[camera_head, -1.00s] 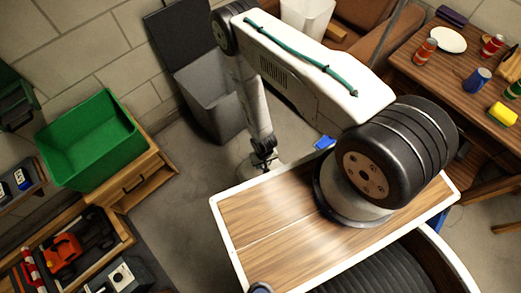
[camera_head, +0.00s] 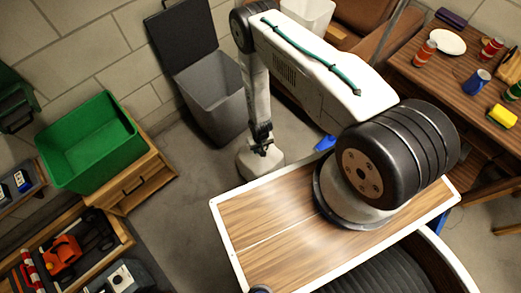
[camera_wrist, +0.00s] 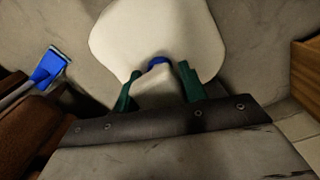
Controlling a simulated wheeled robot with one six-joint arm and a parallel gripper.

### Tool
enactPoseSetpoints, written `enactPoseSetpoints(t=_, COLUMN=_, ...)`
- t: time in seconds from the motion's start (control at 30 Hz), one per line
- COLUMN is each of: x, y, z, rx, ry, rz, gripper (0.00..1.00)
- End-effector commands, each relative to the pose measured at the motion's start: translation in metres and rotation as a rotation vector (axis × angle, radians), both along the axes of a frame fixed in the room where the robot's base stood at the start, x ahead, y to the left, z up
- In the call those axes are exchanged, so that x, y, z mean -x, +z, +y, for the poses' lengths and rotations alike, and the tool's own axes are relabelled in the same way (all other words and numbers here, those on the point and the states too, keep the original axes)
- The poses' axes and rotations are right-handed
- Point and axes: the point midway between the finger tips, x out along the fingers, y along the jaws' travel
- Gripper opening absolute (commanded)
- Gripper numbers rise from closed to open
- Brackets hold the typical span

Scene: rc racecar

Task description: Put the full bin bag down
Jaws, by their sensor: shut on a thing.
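The full bin bag (camera_head: 258,164) is pale and bulging. In the head view it is low over the floor, between the grey bin and the wooden top; I cannot tell whether it touches the floor. It fills the top middle of the wrist view (camera_wrist: 155,35), with a blue tie (camera_wrist: 158,61) at its neck. My gripper (camera_wrist: 157,84) is shut on the neck of the bag, a green finger on each side. In the head view, my gripper (camera_head: 263,147) is small and dark above the bag.
A grey bin (camera_head: 208,100) with its dark lid raised stands by the wall. A green crate (camera_head: 92,145) rests on a wooden cabinet at left. A blue-headed tool (camera_wrist: 48,68) lies beside a brown seat. Grey floor (camera_head: 195,185) is clear left of the bag.

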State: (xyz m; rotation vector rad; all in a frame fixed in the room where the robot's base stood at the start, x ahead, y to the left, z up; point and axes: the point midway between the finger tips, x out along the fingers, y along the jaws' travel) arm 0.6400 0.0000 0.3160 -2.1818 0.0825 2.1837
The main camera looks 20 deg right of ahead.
Motion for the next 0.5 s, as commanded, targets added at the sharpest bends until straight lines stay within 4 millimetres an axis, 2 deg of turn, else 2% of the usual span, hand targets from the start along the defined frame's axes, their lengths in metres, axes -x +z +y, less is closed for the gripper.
enactPoseSetpoints(t=0.2, x=0.000, y=-0.017, z=0.000, rx=0.000, ry=0.000, rz=-0.001, gripper=0.00)
enactPoseSetpoints(t=0.5, x=-0.001, y=-0.019, z=0.000, rx=0.000, ry=-0.001, rz=-0.002, gripper=0.00)
